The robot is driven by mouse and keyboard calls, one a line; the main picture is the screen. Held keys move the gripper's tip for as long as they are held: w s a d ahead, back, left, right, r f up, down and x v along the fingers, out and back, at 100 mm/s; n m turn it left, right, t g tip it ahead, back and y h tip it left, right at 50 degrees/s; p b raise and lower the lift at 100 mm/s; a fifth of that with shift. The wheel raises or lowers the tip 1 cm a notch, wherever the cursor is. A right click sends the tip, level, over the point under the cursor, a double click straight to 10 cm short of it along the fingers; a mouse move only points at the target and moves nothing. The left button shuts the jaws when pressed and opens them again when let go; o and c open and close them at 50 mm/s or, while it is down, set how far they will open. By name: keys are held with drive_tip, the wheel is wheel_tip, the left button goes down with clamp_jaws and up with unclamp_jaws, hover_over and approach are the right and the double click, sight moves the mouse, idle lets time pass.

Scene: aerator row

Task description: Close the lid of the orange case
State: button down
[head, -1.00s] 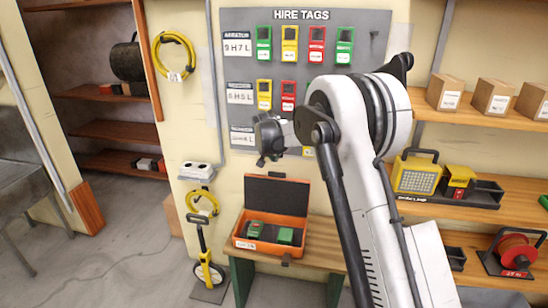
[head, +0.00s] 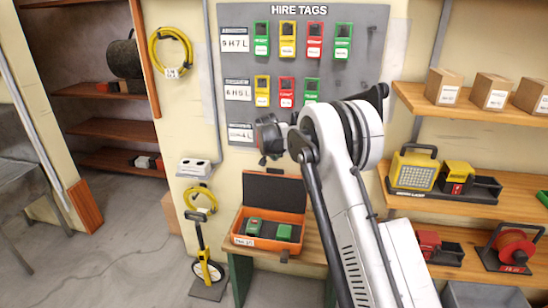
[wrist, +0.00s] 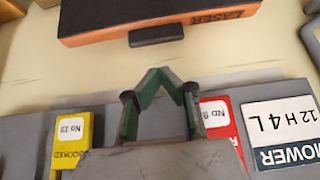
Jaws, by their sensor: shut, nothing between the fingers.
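The orange case (head: 270,243) stands open on a wooden bench below the tag board. Its dark-lined lid (head: 274,188) stands upright at the back, and two green items lie in the base. In the wrist view the lid's orange edge, marked LASER (wrist: 225,18), and a dark latch (wrist: 156,34) show at the top. My gripper (wrist: 158,78) has green fingers meeting at their tips, empty and apart from the lid. In the head view my gripper's dark end (head: 267,140) is above the lid, by the board; its fingertips are hard to make out there.
The grey tag board (head: 300,70) is on the wall behind my gripper, close to it. Shelves with boxes, a yellow lamp (head: 413,168) and a red reel (head: 513,247) are at right. A yellow measuring wheel (head: 207,270) stands left of the bench.

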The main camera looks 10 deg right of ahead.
drive_tip(key=shift+s+f+b+x, duration=0.15)
drive_tip(key=shift+b+x, duration=0.25)
drive_tip(key=shift+x, duration=0.6)
drive_tip(key=shift+s+f+b+x, duration=0.1)
drive_tip(key=shift+b+x, duration=0.35)
drive_tip(key=shift+x, duration=0.55)
drive_tip(key=shift+s+f+b+x, duration=0.15)
drive_tip(key=shift+b+x, duration=0.25)
drive_tip(key=shift+x, duration=0.65)
drive_tip(key=shift+a+r, duration=0.1)
drive_tip(key=shift+a, duration=0.05)
drive_tip(key=shift+s, duration=0.1)
drive_tip(key=shift+s+a+b, duration=1.2)
drive_tip(key=shift+s+a, duration=0.4)
drive_tip(key=shift+s, duration=2.35)
drive_tip(key=p+v, duration=0.2)
drive_tip(key=v, duration=0.6)
drive_tip(key=shift+s+p, duration=0.25)
drive_tip(key=shift+p, duration=0.05)
